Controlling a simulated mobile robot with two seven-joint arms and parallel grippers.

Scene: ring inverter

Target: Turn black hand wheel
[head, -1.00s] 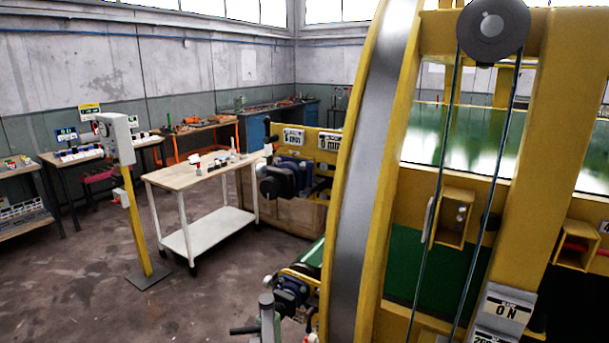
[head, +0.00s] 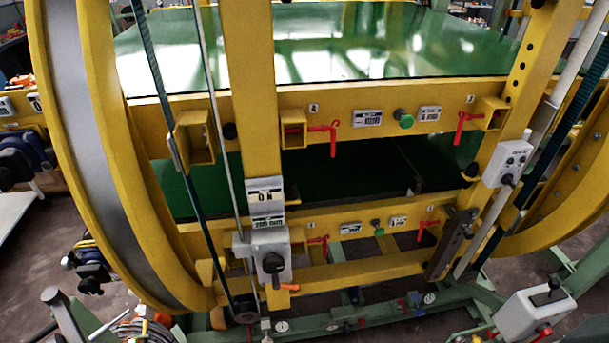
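No black hand wheel can be told for certain in the head view. A small dark round part (head: 245,309) sits low on the yellow ring frame, partly hidden by the posts. A black rotary knob (head: 272,263) is on a grey switch box (head: 283,248) at the lower middle of the frame. Dark handle-like parts (head: 93,268) show at the lower left, outside the ring. Neither of my grippers is in view.
The large yellow ring machine (head: 255,120) with green plates (head: 350,40) fills the view. Red levers (head: 333,138) and green knobs (head: 404,118) line its beams. A grey joystick box (head: 535,310) stands at the lower right. Bare floor (head: 25,290) shows at the left.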

